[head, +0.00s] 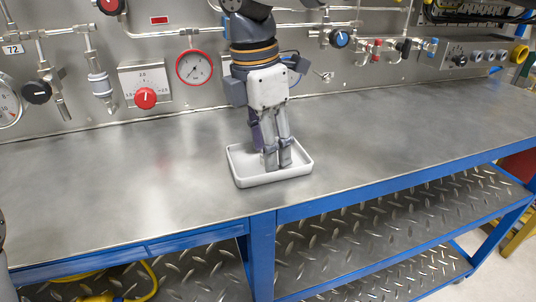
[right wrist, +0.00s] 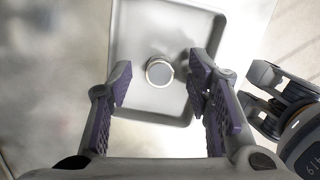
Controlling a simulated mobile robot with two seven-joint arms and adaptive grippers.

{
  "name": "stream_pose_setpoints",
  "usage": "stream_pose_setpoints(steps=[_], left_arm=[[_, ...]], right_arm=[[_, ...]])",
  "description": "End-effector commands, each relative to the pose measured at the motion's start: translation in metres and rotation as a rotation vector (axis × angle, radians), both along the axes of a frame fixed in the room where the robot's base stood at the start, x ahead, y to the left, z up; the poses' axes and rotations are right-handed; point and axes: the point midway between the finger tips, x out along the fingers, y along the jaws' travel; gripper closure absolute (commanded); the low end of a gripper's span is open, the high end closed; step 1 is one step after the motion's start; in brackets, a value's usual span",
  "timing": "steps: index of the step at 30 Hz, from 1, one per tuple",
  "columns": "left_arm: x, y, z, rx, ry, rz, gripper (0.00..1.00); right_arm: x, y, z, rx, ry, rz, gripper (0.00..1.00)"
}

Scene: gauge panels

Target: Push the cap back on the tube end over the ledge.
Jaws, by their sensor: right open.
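A small round grey piece with a bright metal rim, likely the cap (right wrist: 160,71), lies in the white tray (right wrist: 122,35) in the right wrist view. In the head view my gripper hides it. My right gripper (head: 277,165) points down over the tray (head: 238,168). Its fingers (right wrist: 160,88) are open and apart, to either side just below the round piece in the wrist view, with nothing seen between the pads. I cannot make out the tube or its ledge for sure. A dark two-pronged part (right wrist: 285,100) at the right of the wrist view may be my left gripper.
The tray stands on a bare metal bench (head: 420,130) with free room on both sides. Behind it a panel carries a red gauge (head: 194,66), a red knob (head: 146,98), valves and pipes. A blue frame edges the bench front.

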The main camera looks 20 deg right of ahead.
Motion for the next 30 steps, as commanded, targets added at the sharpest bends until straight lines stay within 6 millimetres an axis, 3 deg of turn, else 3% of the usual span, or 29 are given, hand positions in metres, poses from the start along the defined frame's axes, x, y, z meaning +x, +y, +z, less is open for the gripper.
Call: stream_pose_setpoints(steps=[2, 8, 17, 22, 26, 30], left_arm=[[0.000, 0.000, 0.000, 0.000, 0.000, 0.000, 0.60], [0.000, 0.000, 0.000, 0.000, 0.000, 0.000, 0.60], [0.000, 0.000, 0.000, 0.000, 0.000, 0.000, 0.60], [-0.001, 0.000, -0.001, 0.000, 0.002, 0.000, 0.60], [-0.001, 0.000, -0.001, 0.000, 0.003, 0.000, 0.60], [0.011, 0.000, 0.010, 0.000, -0.041, 0.000, 0.60]], right_arm=[[0.000, 0.000, 0.000, 0.000, 0.000, 0.000, 0.54], [0.000, 0.000, 0.000, 0.000, 0.000, 0.000, 1.00], [0.000, 0.000, 0.001, -0.001, 0.000, 0.000, 1.00], [0.001, 0.000, 0.011, -0.002, -0.002, -0.001, 1.00], [0.000, 0.000, 0.035, 0.000, -0.004, -0.001, 1.00], [-0.031, -0.001, 0.074, -0.001, -0.016, 0.001, 1.00]])
